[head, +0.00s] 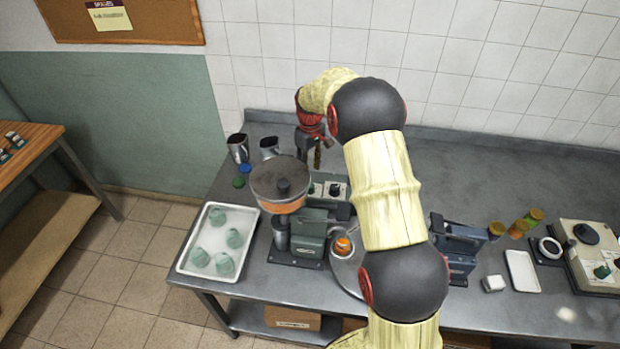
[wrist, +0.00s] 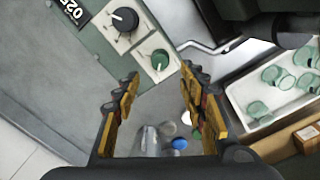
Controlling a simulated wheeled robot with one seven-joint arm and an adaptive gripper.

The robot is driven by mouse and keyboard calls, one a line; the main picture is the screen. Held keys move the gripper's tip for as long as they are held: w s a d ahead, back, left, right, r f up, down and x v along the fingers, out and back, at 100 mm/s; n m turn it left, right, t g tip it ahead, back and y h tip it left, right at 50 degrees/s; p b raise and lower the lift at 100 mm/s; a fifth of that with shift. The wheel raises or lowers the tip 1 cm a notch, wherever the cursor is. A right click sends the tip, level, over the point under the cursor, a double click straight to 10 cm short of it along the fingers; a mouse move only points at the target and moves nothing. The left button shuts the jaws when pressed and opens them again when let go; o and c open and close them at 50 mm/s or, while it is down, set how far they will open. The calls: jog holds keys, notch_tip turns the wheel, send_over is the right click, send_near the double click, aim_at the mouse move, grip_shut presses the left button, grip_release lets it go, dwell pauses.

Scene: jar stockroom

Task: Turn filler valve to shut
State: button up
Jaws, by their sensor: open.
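The filler machine (head: 300,225) stands on the steel bench, with an orange-rimmed round hopper on top. Its control panel carries a black knob (wrist: 125,20) and a green knob (wrist: 160,60), each on a pale plate. In the head view the black knob (head: 335,189) and green knob (head: 315,188) show small behind the hopper. I cannot tell which knob is the valve, nor read its setting. My gripper (wrist: 158,78) is open and empty, its yellow fingers apart and pointing toward the panel, with the green knob just beyond them. In the head view my gripper (head: 317,155) is behind the hopper.
Metal pitchers (head: 238,148) and blue and green lids (head: 245,169) stand at the bench's back left. A white tray (head: 187,262) of green jars sits at front left. A blue-grey machine (head: 458,243) and small jars (head: 516,229) are right of my arm.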

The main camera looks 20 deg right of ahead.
notch_tip(320, 180, up, 4)
jog(key=shift+f, duration=0.25)
dwell(0.4)
